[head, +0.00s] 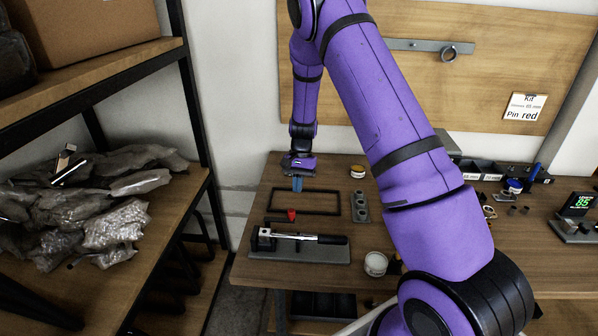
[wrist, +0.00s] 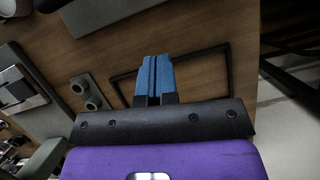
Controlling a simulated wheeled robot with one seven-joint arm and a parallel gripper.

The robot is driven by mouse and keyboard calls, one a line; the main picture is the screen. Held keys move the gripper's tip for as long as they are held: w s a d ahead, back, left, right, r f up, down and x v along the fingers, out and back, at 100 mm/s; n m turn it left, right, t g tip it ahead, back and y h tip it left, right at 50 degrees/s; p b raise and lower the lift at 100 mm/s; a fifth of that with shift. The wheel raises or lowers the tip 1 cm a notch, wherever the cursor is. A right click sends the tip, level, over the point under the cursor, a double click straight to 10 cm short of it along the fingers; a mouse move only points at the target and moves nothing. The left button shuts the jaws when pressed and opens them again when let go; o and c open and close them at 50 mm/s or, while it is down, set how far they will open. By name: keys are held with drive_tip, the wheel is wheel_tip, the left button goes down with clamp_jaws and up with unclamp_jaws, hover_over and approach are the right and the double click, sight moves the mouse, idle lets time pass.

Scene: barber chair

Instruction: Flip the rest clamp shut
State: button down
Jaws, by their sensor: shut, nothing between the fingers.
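My gripper (head: 297,184) points down above the wooden bench, near the back edge of a thin black rectangular frame (head: 322,191). Its blue fingers (wrist: 153,78) are together and empty. A dark fixture plate (head: 318,252) lies nearer the front of the bench. It carries a black block at its left end and a silver rod with a dark grip (head: 300,237) lying across it. A small red part (head: 291,214) shows just behind the rod. The rest clamp is too small to tell apart on this fixture, and its position cannot be read. My gripper is well behind the fixture, touching nothing visible.
A grey plate with several round sockets (head: 361,208) lies right of the frame and shows in the wrist view (wrist: 92,96). A white round container (head: 376,263) stands at the front. Shelving (head: 150,240) with bagged items borders the left. Bench inside the frame is bare.

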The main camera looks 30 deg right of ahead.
drive_tip(key=shift+s+a+f, duration=0.4)
drive_tip(key=shift+s+a, duration=0.4)
drive_tip(key=shift+s, duration=0.05)
drive_tip(key=shift+s+a+f, duration=0.4)
drive_tip(key=shift+s+a, duration=0.4)
drive_tip(key=shift+s, duration=0.05)
drive_tip(key=shift+s, duration=0.1)
drive_tip(key=shift+s+m, duration=0.2)
drive_tip(key=shift+m, duration=0.1)
